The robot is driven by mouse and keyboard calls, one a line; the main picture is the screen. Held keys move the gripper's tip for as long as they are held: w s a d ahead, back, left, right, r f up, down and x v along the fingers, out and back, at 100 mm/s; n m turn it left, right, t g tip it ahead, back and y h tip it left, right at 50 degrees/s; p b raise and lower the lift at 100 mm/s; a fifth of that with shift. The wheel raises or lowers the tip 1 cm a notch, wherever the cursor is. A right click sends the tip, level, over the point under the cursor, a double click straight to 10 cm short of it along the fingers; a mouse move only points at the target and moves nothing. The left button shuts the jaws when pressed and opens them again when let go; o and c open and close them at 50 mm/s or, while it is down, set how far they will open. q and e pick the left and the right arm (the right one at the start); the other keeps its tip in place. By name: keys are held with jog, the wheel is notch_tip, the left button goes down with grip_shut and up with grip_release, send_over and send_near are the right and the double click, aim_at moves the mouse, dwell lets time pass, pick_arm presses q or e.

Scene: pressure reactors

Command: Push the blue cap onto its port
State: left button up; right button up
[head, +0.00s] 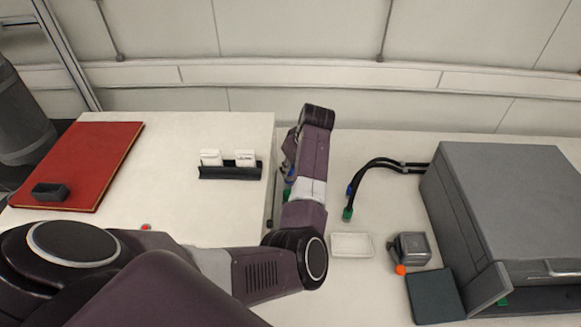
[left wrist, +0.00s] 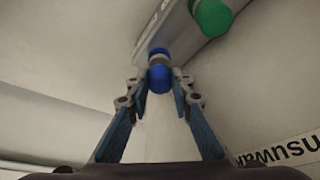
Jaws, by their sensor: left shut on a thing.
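The blue cap (left wrist: 160,80) is between the fingertips of my left gripper (left wrist: 160,88) in the left wrist view, and the gripper is shut on it. Just beyond it are a grey collar and a blue ring (left wrist: 158,54) on a pale metal body (left wrist: 160,30). The cap is in line with this blue-ringed port; I cannot tell whether it is seated. A green cap (left wrist: 212,17) is on the same body to the right. In the head view my left arm hides most of the gripper and this body. My right gripper is not in view.
Black hoses (head: 380,167) with blue and green ends lie right of my arm, beside a large grey machine (head: 510,200). A white tray (head: 352,245) and a small grey device (head: 410,250) stand nearby. A red book (head: 85,160) and a black card holder (head: 230,172) are left.

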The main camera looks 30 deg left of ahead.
pick_arm(q)
jog(key=shift+f+b, duration=0.3)
jog(key=shift+f, duration=0.3)
jog(key=o, duration=1)
notch_tip(320, 180, up, 10)
jog(key=shift+r, duration=0.1)
dwell(0.3)
